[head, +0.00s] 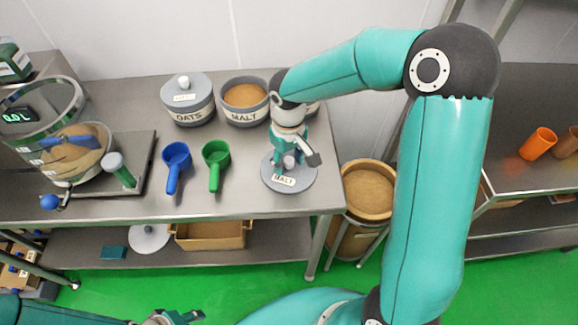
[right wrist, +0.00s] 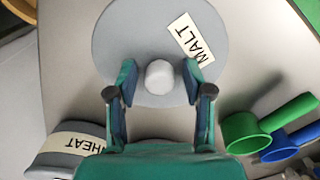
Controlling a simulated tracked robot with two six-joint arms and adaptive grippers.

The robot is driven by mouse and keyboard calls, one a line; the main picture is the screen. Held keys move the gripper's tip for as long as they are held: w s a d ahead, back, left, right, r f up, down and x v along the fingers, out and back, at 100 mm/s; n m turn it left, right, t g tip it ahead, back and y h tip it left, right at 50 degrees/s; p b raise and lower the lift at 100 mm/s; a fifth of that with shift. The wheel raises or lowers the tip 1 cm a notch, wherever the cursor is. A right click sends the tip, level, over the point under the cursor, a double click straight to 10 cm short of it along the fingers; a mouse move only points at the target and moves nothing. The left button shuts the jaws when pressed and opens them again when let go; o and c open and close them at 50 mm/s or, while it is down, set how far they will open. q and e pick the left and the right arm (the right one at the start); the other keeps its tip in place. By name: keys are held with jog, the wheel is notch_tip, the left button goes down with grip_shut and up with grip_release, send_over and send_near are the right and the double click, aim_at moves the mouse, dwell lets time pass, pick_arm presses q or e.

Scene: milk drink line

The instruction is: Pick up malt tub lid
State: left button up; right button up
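The malt tub lid (head: 304,184) is a flat grey disc with a MALT label and a pale round knob, lying on the steel table near its front right corner. It fills the top of the right wrist view (right wrist: 115,35). My right gripper (head: 287,163) is over the lid. In the right wrist view its fingers (right wrist: 159,75) stand on either side of the knob with a gap on each side. The malt tub (head: 244,97) stands uncovered behind, showing tan powder. My left gripper (head: 178,318) shows only partly at the bottom edge; its opening is unclear.
The lidded oats tub (head: 189,113) stands left of the malt tub. A blue scoop (head: 176,158) and a green scoop (head: 215,155) lie left of the lid. A WHEAT tub (right wrist: 60,150) shows in the right wrist view. A large tan bin (head: 367,190) stands right of the table.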

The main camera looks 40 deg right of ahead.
grip_shut()
jog(key=shift+s, duration=0.1)
jog(key=shift+r, duration=0.1)
